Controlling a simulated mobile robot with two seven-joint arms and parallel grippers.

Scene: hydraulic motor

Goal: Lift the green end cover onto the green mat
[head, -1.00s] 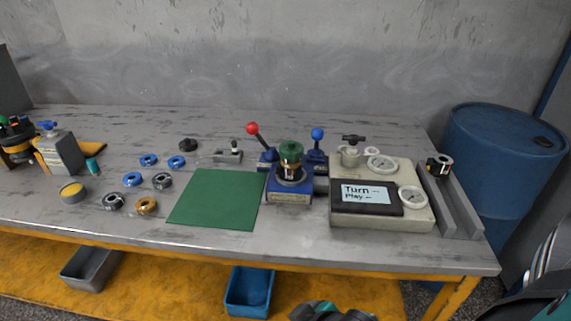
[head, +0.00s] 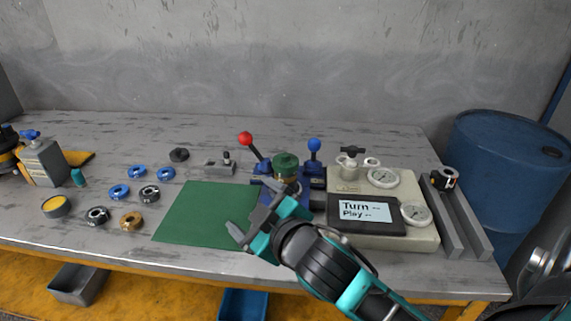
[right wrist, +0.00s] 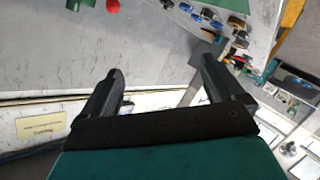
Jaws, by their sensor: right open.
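The green end cover (head: 286,163) sits on top of the hydraulic motor, which stands on a blue fixture between a red-knobbed lever and a blue-knobbed lever. The green mat (head: 196,215) lies flat and bare on the bench, left of the fixture. My right gripper (head: 252,212) is open and empty, over the mat's right edge and in front of the motor, hiding much of the fixture. In the right wrist view its two dark fingers (right wrist: 160,85) are spread with nothing between them. My left gripper is not in view.
A pale test unit (head: 385,235) with gauges and a sign stands right of the fixture. Blue, dark and brass rings (head: 131,221) lie left of the mat. A grey block with a handle (head: 220,166) stands behind the mat. A blue drum (head: 510,170) is beyond the bench's right end.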

